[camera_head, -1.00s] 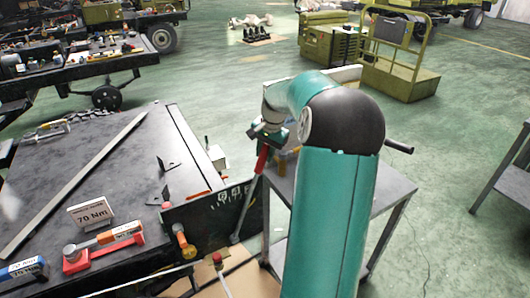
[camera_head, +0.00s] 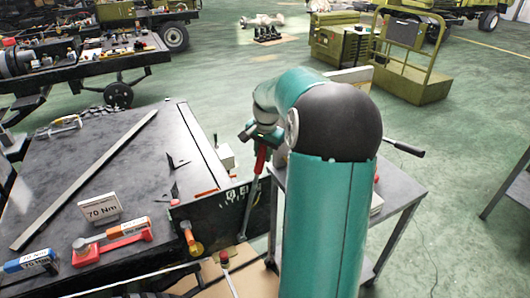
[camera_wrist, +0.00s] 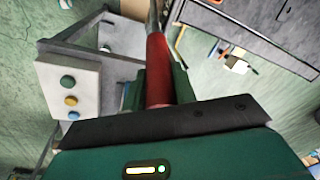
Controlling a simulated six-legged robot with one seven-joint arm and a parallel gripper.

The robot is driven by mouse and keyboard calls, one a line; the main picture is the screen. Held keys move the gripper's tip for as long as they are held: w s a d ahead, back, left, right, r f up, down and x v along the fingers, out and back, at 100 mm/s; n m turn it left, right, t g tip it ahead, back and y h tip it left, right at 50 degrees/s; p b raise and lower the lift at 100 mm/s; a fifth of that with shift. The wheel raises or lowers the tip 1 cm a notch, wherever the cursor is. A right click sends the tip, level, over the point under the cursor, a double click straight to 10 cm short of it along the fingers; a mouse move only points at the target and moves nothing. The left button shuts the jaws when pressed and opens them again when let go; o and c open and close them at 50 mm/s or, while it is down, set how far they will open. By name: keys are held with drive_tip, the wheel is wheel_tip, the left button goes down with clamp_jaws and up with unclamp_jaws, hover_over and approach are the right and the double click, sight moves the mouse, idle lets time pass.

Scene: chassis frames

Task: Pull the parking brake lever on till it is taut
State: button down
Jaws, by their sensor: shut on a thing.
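The parking brake lever has a red grip (camera_head: 260,160) and a thin grey rod (camera_head: 250,203) that runs down beside the bench end. It stands slightly tilted, its top to the right. My gripper (camera_head: 259,143) is shut on the upper part of the red grip, largely hidden behind my arm. In the wrist view, the red grip (camera_wrist: 157,68) sits between my green fingers (camera_wrist: 157,92), and the grey rod extends out of the top of the picture. A dark plate with white marks (camera_head: 237,194) is beside the rod. Cable tautness cannot be told.
A dark bench (camera_head: 75,175) fills the left, with a 70 Nm sign (camera_head: 101,207) and tools. A grey metal table (camera_head: 400,190) stands close on the right. A box with coloured buttons (camera_wrist: 70,90) shows in the wrist view.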

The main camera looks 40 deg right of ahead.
drive_tip(key=c, duration=1.1)
unclamp_jaws()
drive_tip(key=r, duration=0.4)
drive_tip(key=s+r, duration=0.1)
drive_tip(key=r, duration=0.4)
drive_tip(key=s+r, duration=0.1)
drive_tip(key=r, duration=0.3)
drive_tip(key=shift+a+r, duration=0.35)
